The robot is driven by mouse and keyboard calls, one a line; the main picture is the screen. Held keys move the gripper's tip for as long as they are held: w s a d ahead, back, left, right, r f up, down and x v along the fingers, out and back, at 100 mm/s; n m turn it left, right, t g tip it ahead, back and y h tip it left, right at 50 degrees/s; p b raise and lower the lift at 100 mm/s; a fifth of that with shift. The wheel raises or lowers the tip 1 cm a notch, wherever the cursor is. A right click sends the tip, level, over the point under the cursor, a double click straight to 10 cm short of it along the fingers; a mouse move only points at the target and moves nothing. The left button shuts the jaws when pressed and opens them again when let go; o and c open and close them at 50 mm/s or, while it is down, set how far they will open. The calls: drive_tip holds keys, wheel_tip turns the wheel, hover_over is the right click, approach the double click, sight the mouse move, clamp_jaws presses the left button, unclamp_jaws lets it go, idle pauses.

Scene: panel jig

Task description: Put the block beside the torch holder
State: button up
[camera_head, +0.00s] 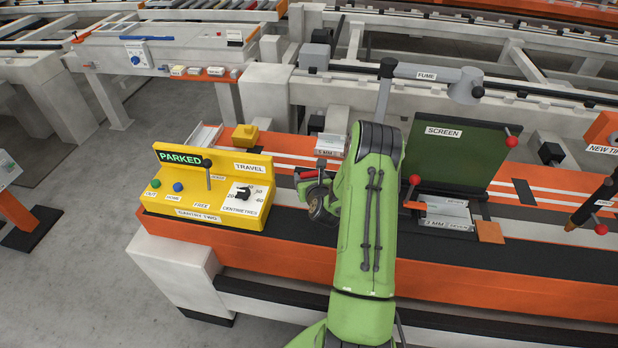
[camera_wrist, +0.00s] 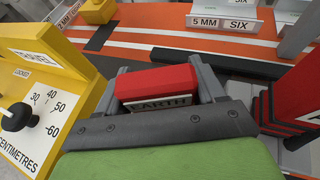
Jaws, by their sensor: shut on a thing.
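A red block (camera_wrist: 158,78) with a white EARTH label is between the two grey fingers of my gripper (camera_wrist: 162,84) in the wrist view. My gripper is shut on it. In the head view the gripper (camera_head: 312,185) is left of my green forearm, over the dark and orange bench, and a bit of the red block (camera_head: 305,175) shows there. A black torch (camera_head: 597,203) with an orange tip and a white label stands tilted at the far right of the head view. Its holder is not clear to me.
A yellow control box (camera_head: 205,205) is close on the left. A green screen (camera_head: 455,155) with red knobs stands right of my forearm. A grey FUME arm (camera_head: 425,72) reaches overhead. Labelled metal pieces (camera_head: 330,145) lie behind. The dark front strip (camera_head: 530,258) at right is clear.

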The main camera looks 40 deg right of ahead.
wheel_tip(320, 180, down, 4)
drive_tip(key=b, duration=0.2)
drive_tip(key=shift+w+r+b, duration=0.1)
drive_tip(key=shift+r+b, duration=0.15)
drive_tip(key=shift+b, duration=0.15)
drive_tip(key=shift+f+b, duration=1.1)
drive_tip(key=shift+f, duration=0.55)
drive_tip(key=shift+f+b, duration=0.35)
drive_tip(key=shift+f, duration=0.2)
drive_tip(key=o, duration=1.5)
drive_tip(key=shift+a, duration=0.1)
